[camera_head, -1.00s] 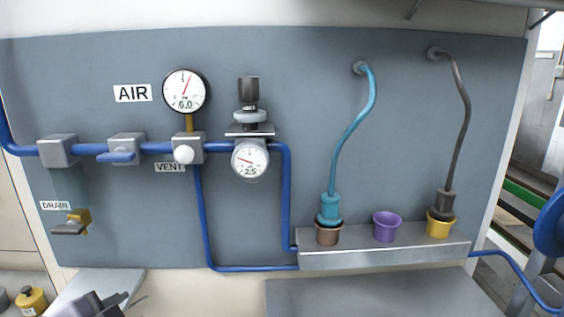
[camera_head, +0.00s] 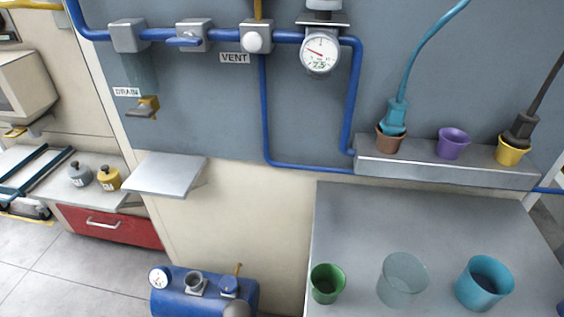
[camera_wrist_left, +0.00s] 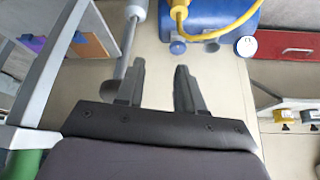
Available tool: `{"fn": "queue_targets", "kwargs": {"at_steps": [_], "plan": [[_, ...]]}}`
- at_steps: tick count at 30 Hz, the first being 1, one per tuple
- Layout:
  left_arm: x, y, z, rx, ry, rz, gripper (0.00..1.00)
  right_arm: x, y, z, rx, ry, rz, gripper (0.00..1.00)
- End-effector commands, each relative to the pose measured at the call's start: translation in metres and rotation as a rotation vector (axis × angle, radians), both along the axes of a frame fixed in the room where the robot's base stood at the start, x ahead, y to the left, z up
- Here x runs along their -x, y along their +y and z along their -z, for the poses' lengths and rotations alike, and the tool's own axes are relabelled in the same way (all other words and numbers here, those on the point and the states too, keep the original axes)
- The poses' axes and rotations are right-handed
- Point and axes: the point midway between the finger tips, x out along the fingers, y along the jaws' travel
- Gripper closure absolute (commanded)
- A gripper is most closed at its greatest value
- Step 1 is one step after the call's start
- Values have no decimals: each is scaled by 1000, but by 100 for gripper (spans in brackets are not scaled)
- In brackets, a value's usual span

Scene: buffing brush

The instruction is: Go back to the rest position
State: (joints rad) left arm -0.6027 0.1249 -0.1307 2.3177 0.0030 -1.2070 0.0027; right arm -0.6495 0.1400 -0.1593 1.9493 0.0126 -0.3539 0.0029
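My left gripper (camera_wrist_left: 160,90) shows in the left wrist view with its two dark fingers apart and nothing between them. The floor and the blue compressor tank (camera_wrist_left: 210,15) with a yellow hose lie beyond it. In the head view neither gripper is seen. The blue tank (camera_head: 205,290) also shows at the bottom of the head view. My right gripper is out of view.
A grey bench (camera_head: 345,215) holds a green cup (camera_head: 326,284), a clear cup (camera_head: 402,282) and a teal cup (camera_head: 484,284). A ledge (camera_head: 440,172) above holds brown, purple and yellow cups. A small grey shelf (camera_head: 165,173) juts out beside a red drawer (camera_head: 110,226).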

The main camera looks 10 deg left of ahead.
Motion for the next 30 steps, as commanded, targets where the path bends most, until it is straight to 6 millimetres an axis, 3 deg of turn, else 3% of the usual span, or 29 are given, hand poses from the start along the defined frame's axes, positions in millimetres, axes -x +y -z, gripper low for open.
{"fn": "queue_targets", "kwargs": {"at_steps": [13, 30], "plan": [[-27, -16, 49, 79, -310, 28, 63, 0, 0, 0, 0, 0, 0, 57], [-29, -19, 57, 106, -422, 33, 63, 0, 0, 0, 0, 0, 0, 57]]}}
